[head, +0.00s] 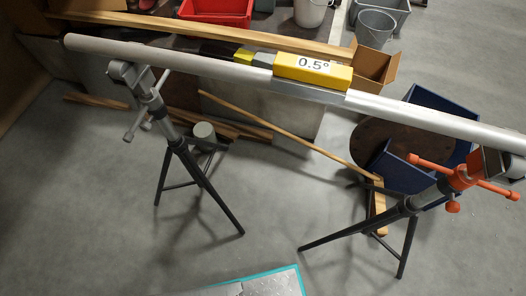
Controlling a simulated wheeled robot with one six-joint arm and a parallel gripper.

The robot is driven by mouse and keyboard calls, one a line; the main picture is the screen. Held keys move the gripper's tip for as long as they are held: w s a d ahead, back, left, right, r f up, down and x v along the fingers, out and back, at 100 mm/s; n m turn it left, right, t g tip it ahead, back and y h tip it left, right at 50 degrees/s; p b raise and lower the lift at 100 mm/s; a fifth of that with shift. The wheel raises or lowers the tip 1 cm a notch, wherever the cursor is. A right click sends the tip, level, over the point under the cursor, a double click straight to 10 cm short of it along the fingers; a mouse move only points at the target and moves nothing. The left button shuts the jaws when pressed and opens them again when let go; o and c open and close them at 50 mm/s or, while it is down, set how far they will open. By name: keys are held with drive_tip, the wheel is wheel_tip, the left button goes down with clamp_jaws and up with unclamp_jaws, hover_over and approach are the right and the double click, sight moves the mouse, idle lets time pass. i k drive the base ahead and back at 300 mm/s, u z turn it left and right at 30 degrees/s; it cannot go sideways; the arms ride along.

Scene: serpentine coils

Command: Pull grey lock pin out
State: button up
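A long silver pipe (188,60) lies across two tripod stands, sloping down to the right in the picture. The grey stand (170,128) holds it near its left end. A grey cross-handle or pin (138,124) sticks out of this stand's column below the head; I cannot tell for sure which part is the lock pin. The orange-topped stand (461,177) is under the pipe at the right, with orange handles. A yellow level (312,69) reading 0.5° sits on the pipe. My gripper is not in view.
A long wooden stick (285,132) leans near the stands. A teal-edged panel (297,280) shows at the bottom. Floor between the tripods is mostly clear.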

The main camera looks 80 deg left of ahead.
sight(146, 126)
drive_tip(key=u, duration=3.05)
